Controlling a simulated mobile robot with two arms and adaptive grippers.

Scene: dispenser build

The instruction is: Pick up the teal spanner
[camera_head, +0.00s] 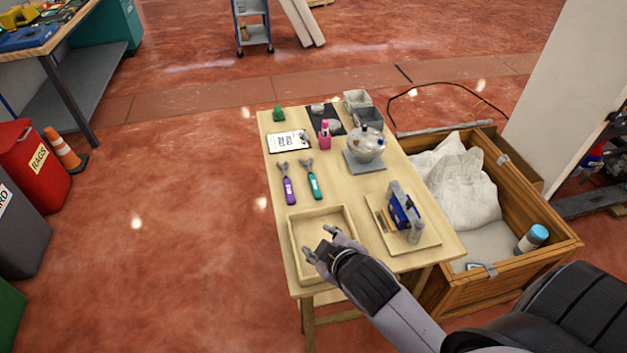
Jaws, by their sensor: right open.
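The teal spanner (312,181) lies flat on the small wooden table (272,182), its grey jaw end pointing to the back. A purple-handled spanner (288,186) lies beside it on the left, apart from it. My right gripper (322,246) is open and empty over the shallow wooden tray (349,212) at the table's front, nearer to me than both spanners. My left gripper is not in view.
A board with a blue device (402,208) stands right of the tray. A glass vessel (368,145) stands behind it. A white card (289,141), a pink item (324,138) and a green item (278,114) are farther back. A wooden crate (560,247) adjoins the table on the right.

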